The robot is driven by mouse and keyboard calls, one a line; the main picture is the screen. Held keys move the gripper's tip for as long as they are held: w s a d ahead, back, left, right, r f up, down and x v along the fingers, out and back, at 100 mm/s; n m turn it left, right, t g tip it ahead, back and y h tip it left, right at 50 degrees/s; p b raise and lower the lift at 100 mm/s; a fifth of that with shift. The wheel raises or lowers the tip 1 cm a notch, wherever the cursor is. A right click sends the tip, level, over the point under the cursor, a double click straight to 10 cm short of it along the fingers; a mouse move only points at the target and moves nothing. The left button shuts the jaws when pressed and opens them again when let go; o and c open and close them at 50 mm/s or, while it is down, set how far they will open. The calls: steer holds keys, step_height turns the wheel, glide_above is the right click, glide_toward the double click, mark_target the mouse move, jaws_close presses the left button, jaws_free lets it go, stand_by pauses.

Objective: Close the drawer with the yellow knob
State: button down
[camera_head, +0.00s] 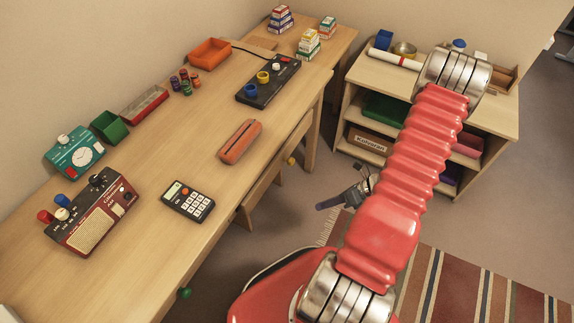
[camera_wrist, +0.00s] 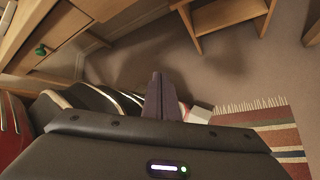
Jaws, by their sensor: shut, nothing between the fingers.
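The yellow knob (camera_head: 292,161) shows small and round beside the wooden drawer (camera_head: 262,187), which stands out from under the desk's front edge. In the wrist view a wooden drawer-like part (camera_wrist: 225,14) juts out at the top, with no yellow knob visible there. My gripper (camera_head: 320,206) is in the air to the right of the drawer and apart from it, its dark fingers pointing left. In the wrist view the fingers (camera_wrist: 157,80) are together and empty. The inside of the drawer is hidden.
A green knob (camera_head: 184,293) is on another desk front nearer me. The desk (camera_head: 185,130) carries a radio, a calculator and a pencil case. A low shelf (camera_head: 500,115) stands at the back right. A striped rug (camera_head: 470,290) lies on the floor.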

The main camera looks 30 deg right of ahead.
mark_target(278, 161)
steer(key=w+d+r+n+t+y, duration=0.1)
steer(key=w+r+n+t, duration=0.3)
steer(key=t, duration=0.6)
steer(key=shift+w+d+r+n, duration=0.3)
steer(key=shift+w+d+r, duration=0.2)
steer(key=shift+d+r, duration=0.35)
steer(key=shift+a, duration=0.1)
steer(key=shift+x, duration=7.05)
